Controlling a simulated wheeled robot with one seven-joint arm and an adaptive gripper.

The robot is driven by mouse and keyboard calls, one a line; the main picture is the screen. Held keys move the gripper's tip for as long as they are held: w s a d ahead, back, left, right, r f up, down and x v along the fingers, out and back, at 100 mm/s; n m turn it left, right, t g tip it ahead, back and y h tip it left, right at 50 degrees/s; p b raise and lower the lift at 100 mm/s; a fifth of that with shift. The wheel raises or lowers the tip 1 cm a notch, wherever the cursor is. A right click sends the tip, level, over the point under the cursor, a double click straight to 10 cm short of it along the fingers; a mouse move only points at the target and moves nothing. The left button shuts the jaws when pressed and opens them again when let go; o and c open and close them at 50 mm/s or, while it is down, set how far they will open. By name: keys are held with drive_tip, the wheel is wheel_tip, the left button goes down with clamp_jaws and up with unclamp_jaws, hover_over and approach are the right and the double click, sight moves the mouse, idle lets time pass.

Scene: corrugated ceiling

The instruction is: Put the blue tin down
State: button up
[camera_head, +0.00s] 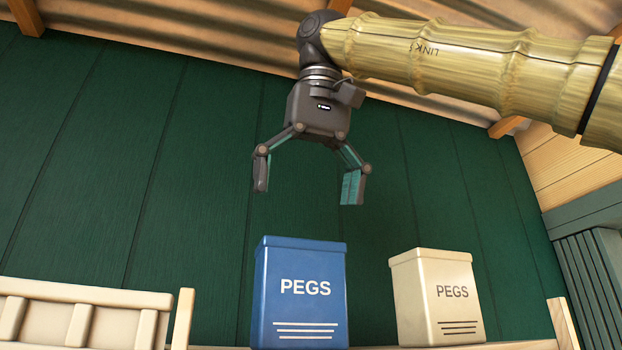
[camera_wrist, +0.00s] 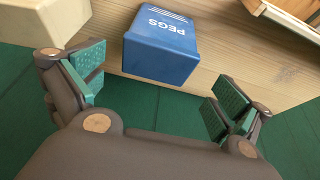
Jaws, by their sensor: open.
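The blue tin (camera_head: 300,300), labelled PEGS, stands upright on a wooden surface in the head view. My gripper (camera_head: 308,190) is above it, open and empty, with a clear gap between the fingertips and the tin's lid. In the wrist view the blue tin (camera_wrist: 160,48) shows beyond and between the spread fingers of my gripper (camera_wrist: 150,92), apart from both. The tin's base is cut off by the lower edge of the head view.
A cream PEGS tin (camera_head: 438,300) stands to the right of the blue one. A pale slatted wooden crate (camera_head: 80,318) is at the left. A dark green plank wall (camera_head: 150,160) is behind. A wooden shelf (camera_wrist: 235,80) bears the tins.

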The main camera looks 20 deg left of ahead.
drive_tip(key=shift+v, duration=1.1)
